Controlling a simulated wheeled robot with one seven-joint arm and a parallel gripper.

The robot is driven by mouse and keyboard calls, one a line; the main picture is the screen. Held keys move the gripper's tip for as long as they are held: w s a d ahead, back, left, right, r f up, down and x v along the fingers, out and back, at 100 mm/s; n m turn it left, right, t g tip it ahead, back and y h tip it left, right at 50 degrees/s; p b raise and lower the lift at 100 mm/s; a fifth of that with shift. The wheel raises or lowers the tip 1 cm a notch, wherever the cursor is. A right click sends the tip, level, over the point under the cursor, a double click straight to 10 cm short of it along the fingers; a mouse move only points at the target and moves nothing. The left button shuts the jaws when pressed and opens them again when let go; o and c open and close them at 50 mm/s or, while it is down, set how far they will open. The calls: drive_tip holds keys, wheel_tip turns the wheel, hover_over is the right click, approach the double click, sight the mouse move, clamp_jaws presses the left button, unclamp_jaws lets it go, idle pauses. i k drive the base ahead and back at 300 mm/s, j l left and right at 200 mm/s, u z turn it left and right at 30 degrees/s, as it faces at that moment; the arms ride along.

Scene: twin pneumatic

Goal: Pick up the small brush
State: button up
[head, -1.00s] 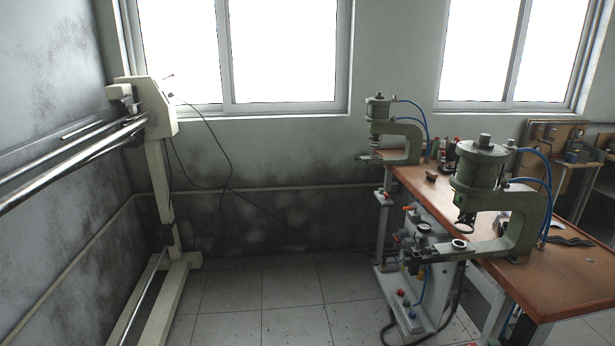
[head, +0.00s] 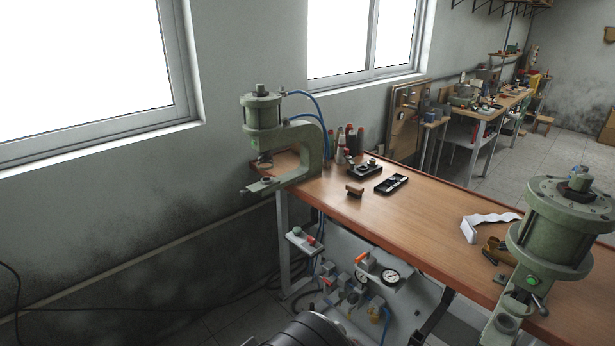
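A small brown, block-like object (head: 355,190) lies on the wooden workbench (head: 425,220), near its left end and front edge. It may be the small brush, but it is too small to tell for sure. Another brown object (head: 497,250) lies further right on the bench, beside the near press; its shape is unclear. My gripper is not in view. A dark rounded part at the bottom middle of the picture looks like my own arm.
A green press (head: 262,115) stands at the bench's left end, and a larger one (head: 562,230) at the near right. A black tray (head: 391,184), a dark block (head: 364,170) and a white strip (head: 487,222) lie on the bench. Gauges (head: 388,276) sit below. Mid-bench is clear.

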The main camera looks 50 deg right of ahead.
sight(356, 191)
drive_tip(key=i+z, duration=0.3)
drive_tip(key=i, duration=0.3)
drive_tip(key=i+j+z, duration=0.3)
drive_tip(key=i, duration=0.3)
drive_tip(key=i+l+z, duration=0.1)
drive_tip(key=z, duration=0.35)
drive_tip(key=i+z, duration=0.3)
drive_tip(key=z, duration=0.15)
drive_tip(key=i+z, duration=0.25)
drive_tip(key=z, duration=0.2)
drive_tip(key=i+j+z, duration=0.15)
drive_tip(key=z, duration=0.3)
drive_tip(key=i+j+z, duration=0.1)
drive_tip(key=i+z, duration=0.25)
